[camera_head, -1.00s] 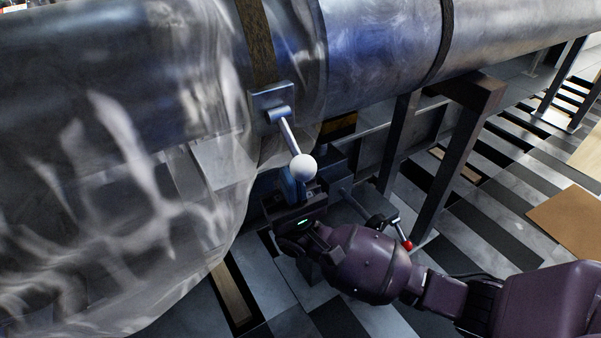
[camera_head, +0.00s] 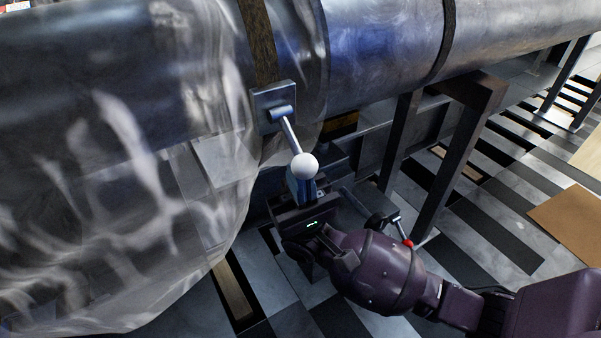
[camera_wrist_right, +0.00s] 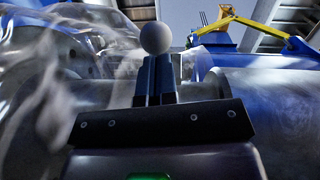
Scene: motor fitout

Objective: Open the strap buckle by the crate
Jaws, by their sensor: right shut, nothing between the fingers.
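The strap buckle is a metal plate (camera_head: 266,97) on a dark strap (camera_head: 258,45) around a large metal cylinder. Its lever (camera_head: 289,132) points down and ends in a white ball knob (camera_head: 305,166). My right gripper (camera_head: 302,182) is just below the knob, with its blue fingers shut and nothing between them. In the right wrist view the shut fingers (camera_wrist_right: 155,78) point at the knob (camera_wrist_right: 155,39), which shows right beyond their tips. I cannot tell whether they touch it. My left gripper is not in view. I cannot make out a crate for sure.
Clear plastic wrap (camera_head: 120,210) hangs over the cylinder's left part, close to the buckle. A dark stand leg (camera_head: 455,165) and a red-tipped lever (camera_head: 408,243) are right of my right gripper. A brown sheet (camera_head: 570,222) lies on the floor at right.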

